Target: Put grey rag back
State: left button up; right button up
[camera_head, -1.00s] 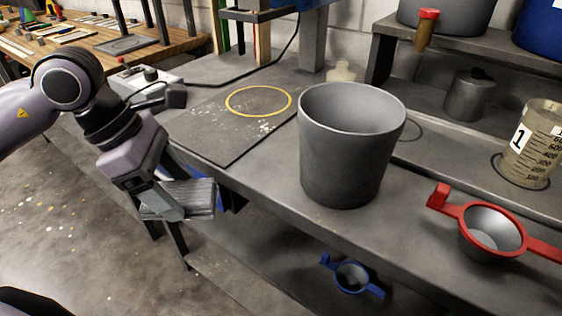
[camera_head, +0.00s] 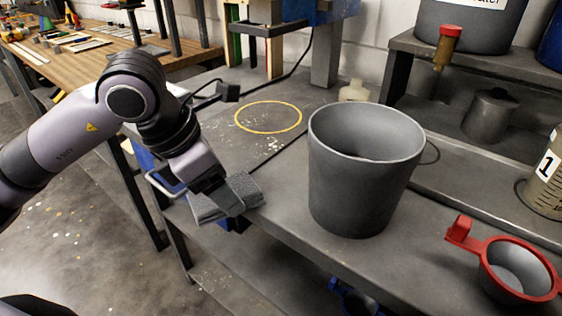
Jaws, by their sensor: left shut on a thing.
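The grey rag (camera_head: 241,187) is a folded, rough-surfaced pad near the front edge of the grey bench, left of the bucket. My left gripper (camera_head: 228,200) is shut on it from the front left. The rag is held at about the bench edge; I cannot tell whether it touches the bench. Part of the rag is hidden behind the gripper fingers. My right gripper is not in view.
A large grey bucket (camera_head: 362,190) stands close to the right of the rag. A yellow ring (camera_head: 268,117) marks the bench behind. A red-handled funnel (camera_head: 515,268) sits front right. A blue-handled one (camera_head: 352,300) is below the bench. A shelf (camera_head: 455,58) stands behind.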

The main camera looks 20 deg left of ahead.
pick_arm(q)
jog(key=w+d, duration=0.3)
jog(key=w, duration=0.1)
jog(key=w+d+p, duration=0.1)
jog(key=w+d, duration=0.2)
jog(key=d, duration=0.1)
jog(key=shift+w+p, duration=0.3)
jog(key=shift+w, duration=0.05)
jog(key=shift+f, duration=0.3)
jog(key=shift+f, duration=0.25)
jog(key=o, duration=0.9)
jog(key=shift+r, duration=0.1)
jog(key=shift+o, duration=0.2)
